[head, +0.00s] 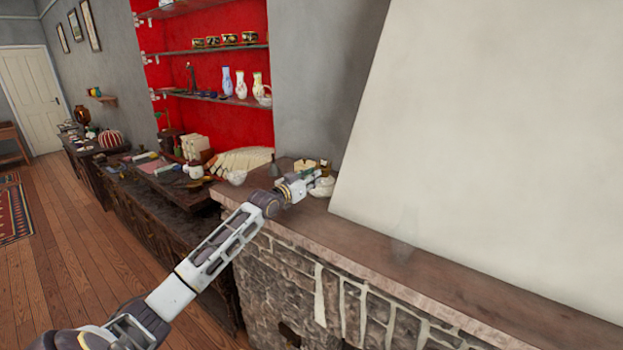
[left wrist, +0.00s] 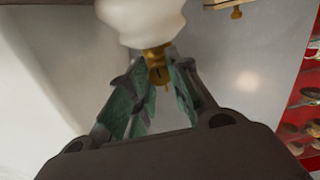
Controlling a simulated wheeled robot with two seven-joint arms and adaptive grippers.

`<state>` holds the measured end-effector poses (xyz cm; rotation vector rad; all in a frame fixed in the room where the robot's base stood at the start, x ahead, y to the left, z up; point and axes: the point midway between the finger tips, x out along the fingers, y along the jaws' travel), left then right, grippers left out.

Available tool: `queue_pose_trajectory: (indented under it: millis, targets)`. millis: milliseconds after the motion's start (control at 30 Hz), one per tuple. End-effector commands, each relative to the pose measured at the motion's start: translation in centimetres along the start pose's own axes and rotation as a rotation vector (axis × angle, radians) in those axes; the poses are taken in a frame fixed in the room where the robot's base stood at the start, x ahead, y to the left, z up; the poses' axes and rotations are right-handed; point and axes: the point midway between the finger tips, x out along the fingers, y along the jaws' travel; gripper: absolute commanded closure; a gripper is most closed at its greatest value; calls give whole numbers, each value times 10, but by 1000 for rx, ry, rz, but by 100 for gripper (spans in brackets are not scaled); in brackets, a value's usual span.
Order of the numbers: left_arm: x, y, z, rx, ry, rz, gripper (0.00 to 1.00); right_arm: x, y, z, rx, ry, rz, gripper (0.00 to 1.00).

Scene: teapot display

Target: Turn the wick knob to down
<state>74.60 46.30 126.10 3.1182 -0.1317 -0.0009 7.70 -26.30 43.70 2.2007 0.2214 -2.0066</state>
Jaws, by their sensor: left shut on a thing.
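My left gripper (head: 315,177) reaches over the left end of the stone mantel, beside a small white object (head: 322,188). In the left wrist view, a white rounded body (left wrist: 143,18) fills the top edge, with a small brass piece (left wrist: 156,60) below it, which looks like the wick knob. The green-padded fingers of my left gripper (left wrist: 158,80) are closed about this brass piece. The knob's setting cannot be read. My right gripper is not in view.
The mantel shelf (head: 400,262) runs right along a large pale chimney breast (head: 470,130). A small yellowish item (head: 304,165) stands behind my gripper. Red-backed shelves (head: 215,97) with vases and a crowded dark sideboard (head: 165,185) are to the left. Wooden floor is open at left.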

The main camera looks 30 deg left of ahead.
Motion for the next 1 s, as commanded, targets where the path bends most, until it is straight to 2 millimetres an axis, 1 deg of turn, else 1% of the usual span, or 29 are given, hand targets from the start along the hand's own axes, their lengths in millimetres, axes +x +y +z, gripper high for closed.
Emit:
queue_pose_trajectory:
  millis: [1000]
  targets:
    - [0, 1, 2, -968, -2, 0, 100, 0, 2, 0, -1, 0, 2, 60]
